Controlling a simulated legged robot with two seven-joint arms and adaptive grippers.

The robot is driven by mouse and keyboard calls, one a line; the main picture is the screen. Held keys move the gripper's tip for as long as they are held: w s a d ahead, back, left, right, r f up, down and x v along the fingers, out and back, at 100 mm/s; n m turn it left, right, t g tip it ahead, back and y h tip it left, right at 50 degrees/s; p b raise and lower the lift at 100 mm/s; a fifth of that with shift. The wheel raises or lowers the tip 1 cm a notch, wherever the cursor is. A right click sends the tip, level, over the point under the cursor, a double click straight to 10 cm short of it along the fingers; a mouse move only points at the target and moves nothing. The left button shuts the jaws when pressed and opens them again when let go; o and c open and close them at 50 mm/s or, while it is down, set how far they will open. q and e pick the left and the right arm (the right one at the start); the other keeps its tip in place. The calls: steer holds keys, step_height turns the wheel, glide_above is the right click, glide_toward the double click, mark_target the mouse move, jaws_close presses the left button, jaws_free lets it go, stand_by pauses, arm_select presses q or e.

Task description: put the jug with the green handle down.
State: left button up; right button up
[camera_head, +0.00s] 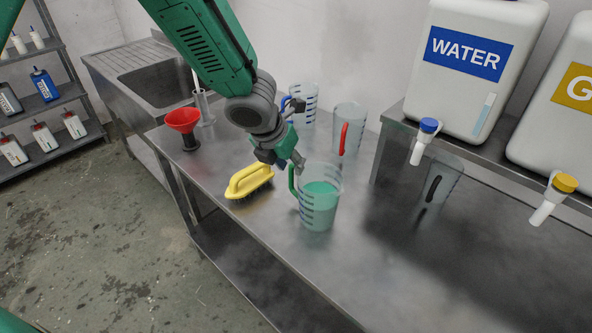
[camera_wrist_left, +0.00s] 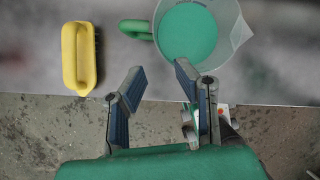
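The clear jug with the green handle (camera_head: 318,212) stands upright on the steel table, with green liquid inside. Its green handle (camera_head: 292,180) faces left, toward my arm. My left gripper (camera_head: 290,161) is just above and behind the handle in the head view. In the left wrist view my gripper (camera_wrist_left: 160,72) has its two fingers spread with nothing between them. There the jug (camera_wrist_left: 240,32) and its handle (camera_wrist_left: 137,28) lie beyond the fingertips, with a gap between. My right gripper is out of view.
A yellow brush (camera_head: 249,181) lies left of the jug. A red funnel (camera_head: 183,121), a red-handled jug (camera_head: 349,128), a blue-handled jug (camera_head: 304,100) and a black-handled jug (camera_head: 440,185) stand around. A WATER canister (camera_head: 465,95) sits on a raised shelf. The table's front edge is near.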

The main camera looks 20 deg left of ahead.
arm_select(q)
steer(key=s+d+f+n+g+h, duration=0.2)
steer(key=s+f+n+g, duration=0.1)
steer(key=s+f+n, duration=1.3)
steer(key=s+a+f+n+y, duration=0.1)
steer(key=s+a+f+n, duration=0.1)
steer(key=s+n, duration=0.6)
steer(key=s+a+f+n+g+y, duration=0.1)
steer(key=s+a+f+n+y, duration=0.1)
steer(key=s+a+n, duration=0.3)
steer(key=s+n, duration=0.3)
steer(key=n, duration=0.4)
steer(key=shift+s+a+f, duration=0.15)
steer(key=shift+s, duration=0.1)
